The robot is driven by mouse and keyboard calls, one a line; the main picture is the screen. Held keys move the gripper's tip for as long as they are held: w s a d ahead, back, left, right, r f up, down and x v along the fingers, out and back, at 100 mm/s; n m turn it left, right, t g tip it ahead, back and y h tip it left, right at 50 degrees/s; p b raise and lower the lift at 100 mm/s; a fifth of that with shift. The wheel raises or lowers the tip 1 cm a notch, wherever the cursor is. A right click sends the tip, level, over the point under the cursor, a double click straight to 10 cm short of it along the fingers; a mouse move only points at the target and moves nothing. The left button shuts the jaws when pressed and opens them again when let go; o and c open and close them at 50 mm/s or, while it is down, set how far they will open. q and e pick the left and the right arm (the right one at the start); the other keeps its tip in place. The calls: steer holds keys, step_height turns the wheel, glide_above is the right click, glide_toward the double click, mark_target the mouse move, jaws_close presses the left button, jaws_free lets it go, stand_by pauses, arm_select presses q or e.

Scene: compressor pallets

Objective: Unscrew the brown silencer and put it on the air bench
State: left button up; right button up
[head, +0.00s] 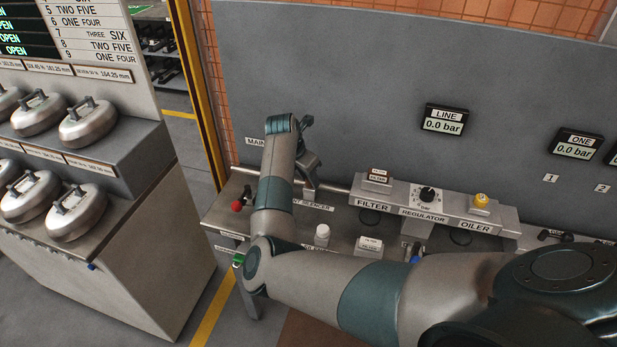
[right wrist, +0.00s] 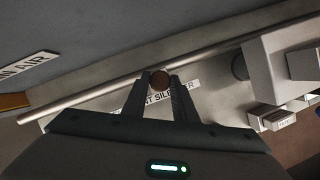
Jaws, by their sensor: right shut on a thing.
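The brown silencer (right wrist: 160,80) shows end-on as a small round brown disc in the right wrist view, between the two fingertips. My right gripper (right wrist: 161,88) is shut on it. In the head view my right gripper (head: 311,186) points down over the back left part of the air bench (head: 343,217), close to the pipe, and the silencer is hidden there. I cannot tell whether its thread is still engaged. A label ending in "SILENCER" (right wrist: 185,97) lies on the bench below the fingers. My left gripper is not in view.
The filter, regulator and oiler block (head: 415,212) stands right of my gripper. A rack of silver kettle-like weights (head: 88,122) stands left.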

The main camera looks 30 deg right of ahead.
steer(key=shift+r, duration=0.25)
stand_by(0.3)
steer(key=shift+r+p, duration=0.45)
steer(key=shift+r, duration=0.8)
steer(key=shift+r, duration=0.15)
steer(key=shift+r, duration=0.6)
steer(key=shift+w+a+r, duration=0.1)
steer(key=shift+w, duration=0.05)
stand_by(0.4)
